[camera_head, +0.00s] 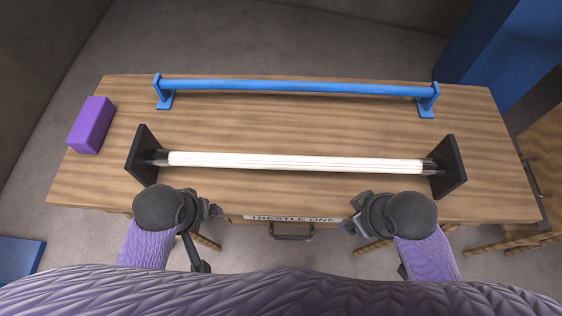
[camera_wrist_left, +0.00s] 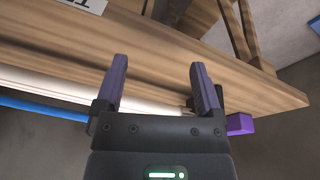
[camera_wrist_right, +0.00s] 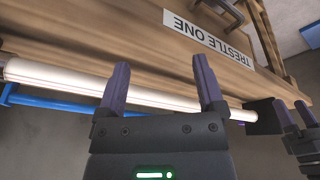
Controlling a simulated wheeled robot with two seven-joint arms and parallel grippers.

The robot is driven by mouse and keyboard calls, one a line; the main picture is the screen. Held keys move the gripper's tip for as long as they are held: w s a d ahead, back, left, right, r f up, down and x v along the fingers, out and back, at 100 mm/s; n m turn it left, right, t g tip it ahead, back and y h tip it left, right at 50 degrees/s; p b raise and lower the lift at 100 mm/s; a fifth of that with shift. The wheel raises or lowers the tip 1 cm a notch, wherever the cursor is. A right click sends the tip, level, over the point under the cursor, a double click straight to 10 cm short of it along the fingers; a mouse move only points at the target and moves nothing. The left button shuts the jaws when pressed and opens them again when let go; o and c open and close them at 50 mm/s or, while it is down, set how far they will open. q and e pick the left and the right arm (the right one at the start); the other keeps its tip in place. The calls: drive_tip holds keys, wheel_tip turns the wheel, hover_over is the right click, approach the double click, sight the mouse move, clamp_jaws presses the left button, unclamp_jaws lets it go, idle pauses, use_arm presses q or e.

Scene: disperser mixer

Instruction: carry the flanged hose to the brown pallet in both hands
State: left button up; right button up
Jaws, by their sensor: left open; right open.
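The flanged hose (camera_head: 290,162) is a long white tube with dark collars and a black square flange at each end. It lies left to right across the wooden table, its flanges standing upright. It also shows in the left wrist view (camera_wrist_left: 60,88) and the right wrist view (camera_wrist_right: 60,80). My left gripper (camera_head: 212,211) is open and empty, at the table's front edge, short of the hose's left part. My right gripper (camera_head: 352,226) is open and empty at the front edge, short of the hose's right part. I cannot make out a brown pallet.
The wooden table (camera_head: 215,112) bears a "TRESTLE ONE" label (camera_head: 293,219). A blue rail on two feet (camera_head: 300,87) stands behind the hose. A purple block (camera_head: 91,125) sits at the left edge. Another wooden surface (camera_head: 545,150) is at the right. A blue slab (camera_head: 18,252) lies lower left.

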sight(188, 161)
use_arm(q)
drive_tip(key=w+a+r+n, duration=0.2)
drive_tip(key=w+n, duration=0.1)
drive_tip(key=n, duration=0.2)
drive_tip(key=w+a+r+n, duration=0.2)
drive_tip(key=w+n, duration=0.2)
drive_tip(key=n, duration=0.1)
drive_tip(key=w+a+r+n, duration=0.2)
drive_tip(key=w+n, duration=0.2)
drive_tip(key=shift+w+a+r+n, duration=0.1)
drive_tip(key=shift+w+r+n, duration=0.1)
drive_tip(key=shift+n, duration=0.2)
use_arm(e)
drive_tip(key=w+d+r+n+g+h, duration=0.1)
drive_tip(key=w+d+r+n, duration=0.75)
drive_tip(key=w+n, duration=0.2)
use_arm(q)
drive_tip(key=shift+s+x, duration=0.2)
drive_tip(key=shift+x, duration=4.8)
use_arm(e)
drive_tip(key=shift+s+d+x, duration=0.15)
drive_tip(key=shift+x, duration=1.65)
drive_tip(key=shift+s+d+x, duration=0.15)
drive_tip(key=shift+x, duration=1.65)
drive_tip(key=shift+s+d+x, duration=0.1)
drive_tip(key=shift+d+x, duration=0.05)
drive_tip(key=shift+x, duration=1.6)
drive_tip(key=shift+f, duration=0.1)
